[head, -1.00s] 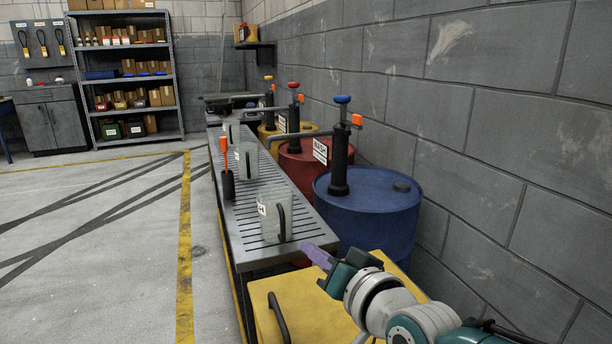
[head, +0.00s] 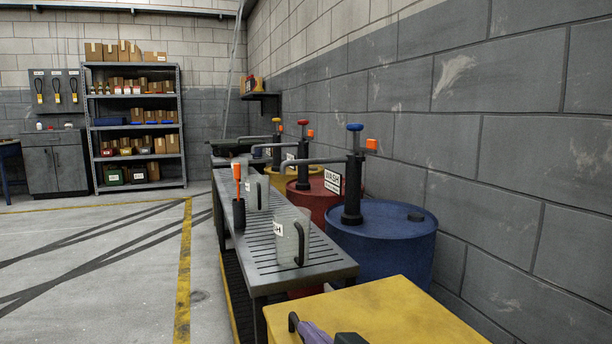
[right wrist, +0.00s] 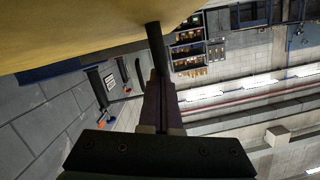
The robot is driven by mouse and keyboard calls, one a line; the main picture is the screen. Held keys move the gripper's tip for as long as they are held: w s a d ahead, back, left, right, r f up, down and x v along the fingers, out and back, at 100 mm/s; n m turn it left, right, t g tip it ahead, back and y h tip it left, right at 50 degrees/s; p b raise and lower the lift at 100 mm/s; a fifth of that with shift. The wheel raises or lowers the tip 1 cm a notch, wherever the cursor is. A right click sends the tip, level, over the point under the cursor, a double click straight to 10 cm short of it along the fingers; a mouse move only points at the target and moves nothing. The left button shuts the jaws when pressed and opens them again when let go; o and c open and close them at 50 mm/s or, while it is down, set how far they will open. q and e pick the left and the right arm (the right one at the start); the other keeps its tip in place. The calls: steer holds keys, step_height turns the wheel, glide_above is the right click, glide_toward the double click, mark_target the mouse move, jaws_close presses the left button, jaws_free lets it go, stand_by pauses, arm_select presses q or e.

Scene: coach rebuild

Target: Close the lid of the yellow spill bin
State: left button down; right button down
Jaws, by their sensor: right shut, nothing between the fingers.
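The yellow spill bin (head: 385,308) is at the bottom right of the head view, and its yellow top looks broad and flat. I cannot tell whether a gap is left under the lid. Its black handle (head: 293,321) shows at the left edge. My right gripper (head: 312,333) has purple fingers, mostly cut off by the lower frame edge, beside the handle. In the right wrist view the shut, empty fingers (right wrist: 158,80) point at the dark handle bar (right wrist: 154,38) near the yellow surface (right wrist: 75,30). Whether they touch cannot be told. My left gripper is not in view.
A slatted metal bench (head: 275,248) stands beyond the bin with clear jugs (head: 291,238) on it. A blue drum (head: 385,245) with a pump stands against the block wall, right of the bench. The floor (head: 90,270) at left is clear.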

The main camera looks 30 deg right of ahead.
steer(key=shift+s+a+f, duration=0.1)
steer(key=shift+f, duration=0.25)
steer(key=shift+r, duration=0.1)
steer(key=r+p, duration=0.2)
steer(key=r, duration=0.1)
steer(key=r+p, duration=0.1)
steer(key=shift+d+r+p, duration=0.15)
steer(key=shift+d+p, duration=0.1)
steer(key=shift+p, duration=0.1)
steer(key=p+v, duration=0.4)
steer(key=v, duration=0.6)
steer(key=s+a+r+n+g+y+p, duration=0.2)
steer(key=s+a+r+g+p, duration=0.1)
steer(key=r+p, duration=0.3)
steer(key=s+a+r+n+g+y+p, duration=0.2)
steer(key=s+r+n+g+p, duration=0.1)
steer(key=r+p, duration=0.35)
steer(key=s+a+r+n+g+h+p, duration=0.1)
steer(key=s+r+n+g+p, duration=0.1)
steer(key=s+r+g+p, duration=0.85)
step_height(320, 180, up, 40)
steer(key=s+t+p, duration=0.2)
steer(key=t+p, duration=0.2)
steer(key=p, duration=3.1)
steer(key=shift+s+a+t, duration=0.15)
steer(key=shift+s+t, duration=0.2)
